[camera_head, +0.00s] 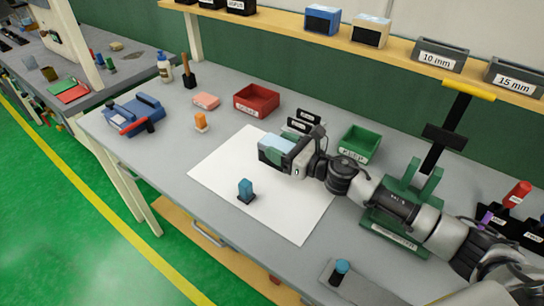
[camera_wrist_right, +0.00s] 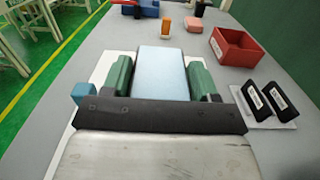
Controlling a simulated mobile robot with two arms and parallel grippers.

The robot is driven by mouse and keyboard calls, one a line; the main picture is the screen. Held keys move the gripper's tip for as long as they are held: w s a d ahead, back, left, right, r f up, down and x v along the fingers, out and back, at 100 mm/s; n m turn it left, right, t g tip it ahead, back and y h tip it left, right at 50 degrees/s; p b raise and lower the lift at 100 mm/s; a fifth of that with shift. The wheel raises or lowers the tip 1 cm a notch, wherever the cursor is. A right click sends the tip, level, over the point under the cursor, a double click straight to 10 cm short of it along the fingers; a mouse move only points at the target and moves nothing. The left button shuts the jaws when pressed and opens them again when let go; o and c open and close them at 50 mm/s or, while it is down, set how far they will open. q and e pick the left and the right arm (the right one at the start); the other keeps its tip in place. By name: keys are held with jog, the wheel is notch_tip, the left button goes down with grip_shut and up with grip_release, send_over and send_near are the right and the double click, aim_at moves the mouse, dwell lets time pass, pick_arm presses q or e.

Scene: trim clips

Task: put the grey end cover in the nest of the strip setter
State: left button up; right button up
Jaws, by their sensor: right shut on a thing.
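My right gripper (camera_head: 277,152) is above the white sheet and shut on a pale blue block (camera_head: 274,145). In the right wrist view the block (camera_wrist_right: 160,73) lies between two green fingers. I cannot tell a grey end cover apart for certain. A green fixture (camera_head: 405,181) with a dark column and a yellow handle (camera_head: 468,90) stands at the right, perhaps the strip setter. My right arm passes in front of it and hides part of it, and I cannot make out its nest. My left gripper is not in view.
A blue block on a dark foot (camera_head: 246,188) stands on the white sheet (camera_head: 222,178). Two dark labelled pieces (camera_wrist_right: 270,99) stand behind the gripper. A red bin (camera_head: 256,101), a green bin (camera_head: 359,144) and an orange piece (camera_head: 201,121) stand around. The front left tabletop is clear.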

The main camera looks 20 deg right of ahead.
jog(key=shift+w+a+f, duration=0.9)
jog(key=shift+w+a, duration=0.05)
jog(key=shift+w, duration=0.05)
jog(key=shift+f, duration=1.9)
jog(key=shift+b, duration=0.3)
jog(key=shift+f, duration=0.15)
jog(key=o, duration=1)
